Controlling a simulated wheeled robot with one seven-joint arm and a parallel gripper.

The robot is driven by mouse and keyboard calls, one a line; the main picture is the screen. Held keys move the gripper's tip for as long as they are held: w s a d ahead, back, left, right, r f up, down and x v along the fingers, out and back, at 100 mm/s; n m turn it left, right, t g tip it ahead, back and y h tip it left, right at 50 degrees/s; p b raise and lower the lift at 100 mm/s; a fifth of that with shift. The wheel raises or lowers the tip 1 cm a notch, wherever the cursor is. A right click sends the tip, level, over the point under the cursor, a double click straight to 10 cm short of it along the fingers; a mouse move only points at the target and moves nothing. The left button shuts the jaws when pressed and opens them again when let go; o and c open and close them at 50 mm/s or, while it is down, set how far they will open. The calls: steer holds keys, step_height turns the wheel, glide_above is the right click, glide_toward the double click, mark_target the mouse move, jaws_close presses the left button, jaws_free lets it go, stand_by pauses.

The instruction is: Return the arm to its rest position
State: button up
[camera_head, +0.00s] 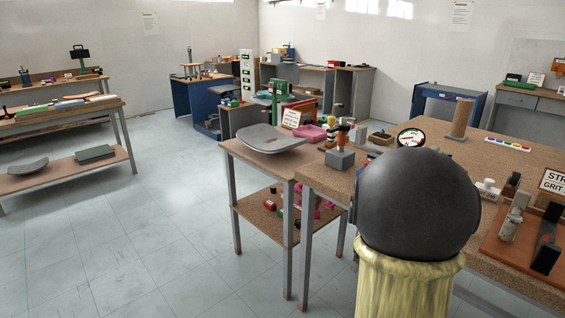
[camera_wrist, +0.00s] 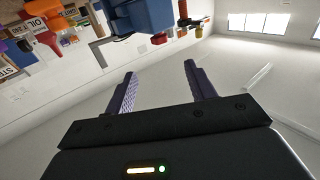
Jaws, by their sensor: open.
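My gripper (camera_wrist: 160,70) shows in the wrist view with its two dark ribbed fingers apart and nothing between them. Behind the gap is only pale wall, and neither finger touches anything. The wrist view is strongly tilted, with benches and coloured objects at its upper left and bright windows (camera_wrist: 258,22) at its upper right. The gripper cannot be made out in the head view, so its distance from the benches is unclear.
A cork-topped workbench (camera_head: 490,150) at right holds a gauge (camera_head: 410,137), a cylinder on a base (camera_head: 461,117) and tools. Beside it, a smaller table (camera_head: 235,150) bears a grey seat shell (camera_head: 270,139). Open tiled floor (camera_head: 150,220) lies at left.

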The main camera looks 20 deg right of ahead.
steer(key=s+a+f+n+g+y, duration=0.1)
steer(key=a+f+n+g+y, duration=0.2)
steer(key=a+f, duration=0.45)
steer(key=s+a+f+g+y, duration=0.1)
steer(key=a+f+g+y, duration=0.3)
steer(key=a, duration=0.6)
steer(key=s+a+f+n+g+y, duration=0.4)
steer(key=s+a+f, duration=0.3)
steer(key=s+a, duration=0.45)
step_height(320, 180, up, 25)
steer(key=s+g+h+p, duration=0.1)
steer(key=p, duration=2.3)
steer(key=shift+s+f+p, duration=0.15)
steer(key=shift+p, duration=0.2)
